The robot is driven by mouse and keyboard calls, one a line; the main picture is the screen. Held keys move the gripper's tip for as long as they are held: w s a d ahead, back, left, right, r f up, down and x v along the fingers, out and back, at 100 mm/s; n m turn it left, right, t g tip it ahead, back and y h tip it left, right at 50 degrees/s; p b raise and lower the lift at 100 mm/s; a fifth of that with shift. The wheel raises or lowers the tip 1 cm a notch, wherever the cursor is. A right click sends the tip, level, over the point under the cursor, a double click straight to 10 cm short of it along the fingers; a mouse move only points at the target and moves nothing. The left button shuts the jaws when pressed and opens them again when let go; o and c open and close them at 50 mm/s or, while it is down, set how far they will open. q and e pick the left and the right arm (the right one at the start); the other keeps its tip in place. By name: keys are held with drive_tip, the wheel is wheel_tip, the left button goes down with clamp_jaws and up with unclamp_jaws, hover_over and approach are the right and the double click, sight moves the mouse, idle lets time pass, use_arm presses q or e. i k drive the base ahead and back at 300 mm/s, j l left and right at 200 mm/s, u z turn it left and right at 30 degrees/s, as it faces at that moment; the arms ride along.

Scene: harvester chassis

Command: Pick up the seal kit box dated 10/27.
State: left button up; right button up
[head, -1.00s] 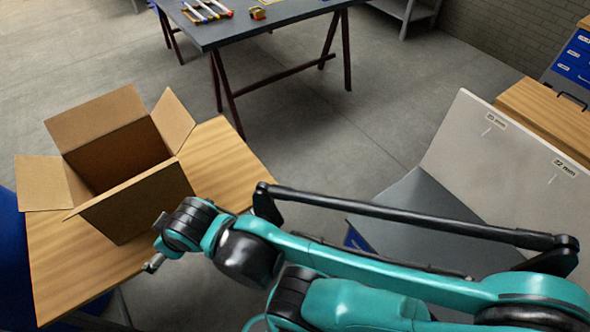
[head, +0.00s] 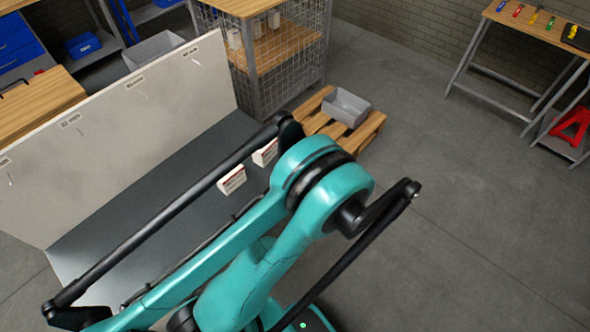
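Two small white boxes with red and dark print show in the head view on the grey surface in front of the white board: a nearer box (head: 232,180) and a farther box (head: 265,153), partly behind my arm. Their dates are too small to read, so I cannot tell whether either is the seal kit box dated 10/27. More pale boxes (head: 235,38) stand in the wire-mesh cabinet, also unreadable. My teal arm links cross the middle of the picture. Neither gripper shows.
The white board (head: 150,110) with hooks and size labels stands behind the grey surface (head: 150,205). A wooden pallet (head: 365,130) with a grey bin (head: 346,107) lies beyond. A workbench (head: 530,28) stands at the far right.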

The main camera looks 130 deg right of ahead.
sight(230, 182)
drive_tip(key=z, duration=3.6)
drive_tip(key=i+l+z, duration=0.5)
drive_tip(key=z, duration=0.15)
drive_tip(key=l, duration=0.1)
